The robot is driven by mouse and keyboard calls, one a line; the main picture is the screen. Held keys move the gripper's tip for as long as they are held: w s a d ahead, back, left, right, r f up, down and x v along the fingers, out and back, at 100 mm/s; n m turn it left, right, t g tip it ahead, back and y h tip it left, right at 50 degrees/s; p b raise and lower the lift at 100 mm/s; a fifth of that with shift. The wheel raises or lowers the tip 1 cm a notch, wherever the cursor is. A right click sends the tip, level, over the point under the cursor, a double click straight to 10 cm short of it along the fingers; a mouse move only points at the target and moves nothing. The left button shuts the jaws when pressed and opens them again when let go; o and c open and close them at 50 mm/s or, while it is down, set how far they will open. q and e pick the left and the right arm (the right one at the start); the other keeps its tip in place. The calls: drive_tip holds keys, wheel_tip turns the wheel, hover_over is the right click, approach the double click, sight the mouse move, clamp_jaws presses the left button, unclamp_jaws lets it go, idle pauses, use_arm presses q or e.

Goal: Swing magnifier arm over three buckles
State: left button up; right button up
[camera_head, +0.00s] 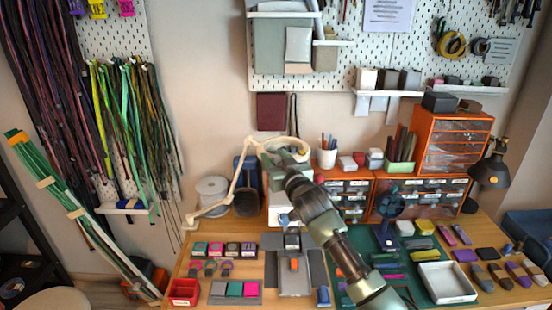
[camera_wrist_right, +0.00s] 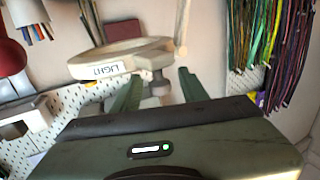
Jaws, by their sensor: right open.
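The cream magnifier arm (camera_head: 236,178) rises from its clamp at the bench's back left. Its ring-shaped head (camera_head: 300,146) is up by the wall. In the wrist view the head (camera_wrist_right: 120,60) carries a "LIGHT" label, with a grey knob (camera_wrist_right: 155,84) beneath it. My right gripper (camera_head: 272,158) is at the magnifier head. In the wrist view its two green fingers (camera_wrist_right: 156,88) are apart, with the knob appearing between them; contact cannot be told. Small coloured pieces, apparently the three buckles (camera_head: 210,267), lie at the bench's front left. My left gripper is not in view.
A red bin (camera_head: 184,291) and a tray with coloured blocks (camera_head: 222,298) are at the front left. Orange drawer units (camera_head: 425,135) and a black lamp (camera_head: 490,172) stand at the right.

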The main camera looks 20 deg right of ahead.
clamp_jaws()
idle(1.3)
